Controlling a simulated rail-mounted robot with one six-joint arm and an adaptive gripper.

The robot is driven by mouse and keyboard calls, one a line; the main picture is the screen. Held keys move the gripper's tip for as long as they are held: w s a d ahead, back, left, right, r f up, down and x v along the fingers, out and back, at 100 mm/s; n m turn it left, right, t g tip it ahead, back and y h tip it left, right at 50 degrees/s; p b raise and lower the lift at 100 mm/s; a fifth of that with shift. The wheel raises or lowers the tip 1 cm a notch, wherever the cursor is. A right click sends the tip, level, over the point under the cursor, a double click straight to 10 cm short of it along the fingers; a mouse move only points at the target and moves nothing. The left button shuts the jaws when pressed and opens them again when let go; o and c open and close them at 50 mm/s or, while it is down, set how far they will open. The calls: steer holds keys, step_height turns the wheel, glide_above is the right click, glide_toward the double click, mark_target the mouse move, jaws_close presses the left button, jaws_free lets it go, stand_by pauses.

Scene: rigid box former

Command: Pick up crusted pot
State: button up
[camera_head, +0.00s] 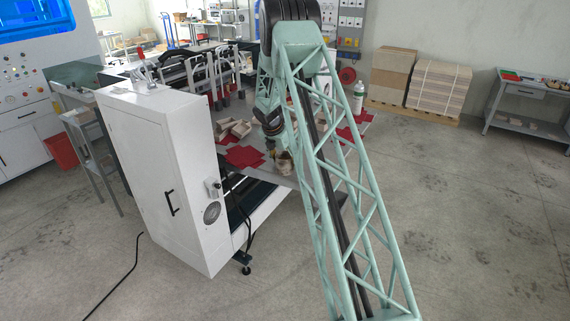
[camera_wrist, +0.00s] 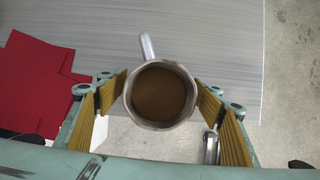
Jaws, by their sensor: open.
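The crusted pot (camera_wrist: 160,93) is a round metal pot with brown contents and a short handle pointing toward the top of the wrist view. In the head view the pot (camera_head: 284,163) stands near the front edge of the grey table, partly behind my arm. My gripper (camera_wrist: 163,105) is open in the wrist view, with its yellow-padded fingers on both sides of the pot. I cannot tell whether the pads touch it. In the head view my gripper is small and mostly hidden by my own arm.
Red cut-out sheets (camera_wrist: 38,80) lie left of the pot. Tan box trays (camera_head: 234,130) sit farther back on the table (camera_head: 292,181). A bottle (camera_head: 359,98) stands at the right. A white cabinet (camera_head: 165,180) is at the left. The floor at right is clear.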

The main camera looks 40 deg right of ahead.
mark_target(286, 156)
steer(key=shift+d+f, duration=0.15)
steer(key=shift+f, duration=0.1)
steer(key=shift+c, duration=0.7)
steer(key=shift+w, duration=0.1)
steer(key=c, duration=1.1)
steer(key=shift+r, duration=0.35)
steer(key=shift+r, duration=1.5)
steer(key=shift+s+a+r+b, duration=0.2)
steer(key=shift+s+a+b, duration=0.15)
steer(key=shift+s+a, duration=1.5)
steer(key=shift+s+a+r+b, duration=0.3)
steer(key=shift+s+a, duration=1.2)
steer(key=shift+a, duration=0.7)
steer(key=shift+s+a+r+b, duration=0.15)
steer(key=shift+s+a+b, duration=0.25)
steer(key=shift+s+a, duration=1.45)
steer(key=shift+w+a, duration=0.1)
steer(key=shift+a, duration=0.15)
